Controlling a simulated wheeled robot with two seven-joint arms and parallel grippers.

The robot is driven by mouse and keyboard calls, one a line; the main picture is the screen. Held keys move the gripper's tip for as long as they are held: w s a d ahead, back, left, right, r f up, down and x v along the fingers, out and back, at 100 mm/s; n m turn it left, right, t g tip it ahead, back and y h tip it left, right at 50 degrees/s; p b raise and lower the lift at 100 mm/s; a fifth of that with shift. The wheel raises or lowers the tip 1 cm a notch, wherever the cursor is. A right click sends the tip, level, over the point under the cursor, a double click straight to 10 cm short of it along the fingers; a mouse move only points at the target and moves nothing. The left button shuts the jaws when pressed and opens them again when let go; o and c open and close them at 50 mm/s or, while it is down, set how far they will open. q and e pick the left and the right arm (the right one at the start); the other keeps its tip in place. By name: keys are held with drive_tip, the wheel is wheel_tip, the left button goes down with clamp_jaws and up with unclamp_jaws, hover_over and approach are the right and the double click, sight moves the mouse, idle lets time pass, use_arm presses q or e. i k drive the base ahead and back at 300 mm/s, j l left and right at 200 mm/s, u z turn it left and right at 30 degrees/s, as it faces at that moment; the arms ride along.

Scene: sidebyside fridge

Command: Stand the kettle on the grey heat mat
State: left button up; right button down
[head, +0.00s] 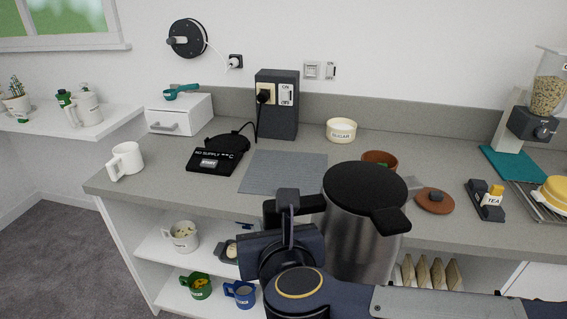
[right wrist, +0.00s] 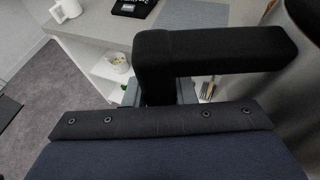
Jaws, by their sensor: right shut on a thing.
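In the right wrist view the handle (right wrist: 215,50) spans the top, with the steel body (right wrist: 283,105) at the right; the fingertips are largely hidden there. The grey heat mat (head: 284,171) lies flat and bare on the counter, beyond and left of the kettle. My left gripper is not in view.
On the counter (head: 225,134), a black kettle base (head: 214,160) and white mug (head: 126,160) are left of the mat. A socket tower (head: 277,105) and sugar bowl (head: 341,130) stand behind it. A brown bowl (head: 380,158) and brown lid (head: 434,200) are to the right.

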sight(276, 170)
drive_tip(key=i+j, duration=0.15)
drive_tip(key=i, duration=0.25)
drive_tip(key=i+j, duration=0.15)
drive_tip(key=i, duration=0.2)
drive_tip(key=i+j, duration=0.15)
drive_tip(key=i, duration=0.25)
